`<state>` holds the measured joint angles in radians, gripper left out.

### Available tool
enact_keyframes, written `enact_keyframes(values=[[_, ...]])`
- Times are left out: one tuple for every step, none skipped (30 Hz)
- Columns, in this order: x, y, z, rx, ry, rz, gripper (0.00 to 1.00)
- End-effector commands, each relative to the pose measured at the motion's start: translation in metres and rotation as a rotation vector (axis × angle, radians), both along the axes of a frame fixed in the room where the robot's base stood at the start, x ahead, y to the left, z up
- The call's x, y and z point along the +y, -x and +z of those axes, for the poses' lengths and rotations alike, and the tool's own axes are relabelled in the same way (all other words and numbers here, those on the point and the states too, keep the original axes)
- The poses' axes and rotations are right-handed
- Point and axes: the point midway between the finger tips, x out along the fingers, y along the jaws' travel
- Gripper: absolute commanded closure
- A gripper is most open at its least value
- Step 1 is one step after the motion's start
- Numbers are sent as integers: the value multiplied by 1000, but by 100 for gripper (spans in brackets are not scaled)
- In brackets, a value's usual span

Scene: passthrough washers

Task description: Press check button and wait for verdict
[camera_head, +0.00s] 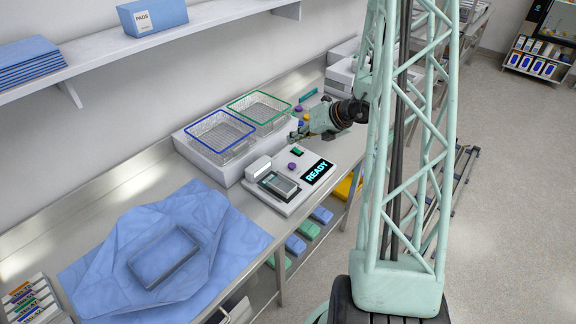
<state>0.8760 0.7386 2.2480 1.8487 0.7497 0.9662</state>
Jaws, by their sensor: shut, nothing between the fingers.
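The check device (284,207) is a white box on the steel counter. Its dark display (317,171) reads READY in cyan letters. A grey rectangular item (279,186) sits in its front recess. A purple round button (292,166) and a small green-lit switch (297,152) are on its top; I cannot tell which is the check button. My gripper (294,137) is shut and empty. It appears just behind the device's far edge, apart from the purple button. Its exact height and any contact are unclear.
Wire baskets with a blue rim (220,131) and a green rim (259,108) stand behind the device. A blue wrap (205,222) with a grey tray frame (164,257) lies at front left. A shelf (130,50) overhangs the counter. My column blocks part of the right side.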

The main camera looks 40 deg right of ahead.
Motion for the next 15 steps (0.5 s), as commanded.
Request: enact_keyframes(values=[[-4,2,-3,3,-7,-13,100],[-5,2,-4,5,-10,-20,100],[-7,3,-6,7,-13,-27,100],[-8,3,-6,8,-16,-31,100],[-8,3,-7,8,-17,-34,100],[-9,3,-7,8,-18,-38,100],[-9,3,-8,8,-19,-38,100],[-9,3,-8,9,-19,-39,100],[-9,3,-8,9,-19,-39,100],[-9,3,-8,9,-19,-39,100],[-9,3,-8,8,-19,-38,100],[-9,3,-8,8,-19,-38,100],[-9,3,-8,8,-19,-38,100],[-9,3,-8,8,-19,-38,100],[-9,3,-8,8,-19,-38,100]])
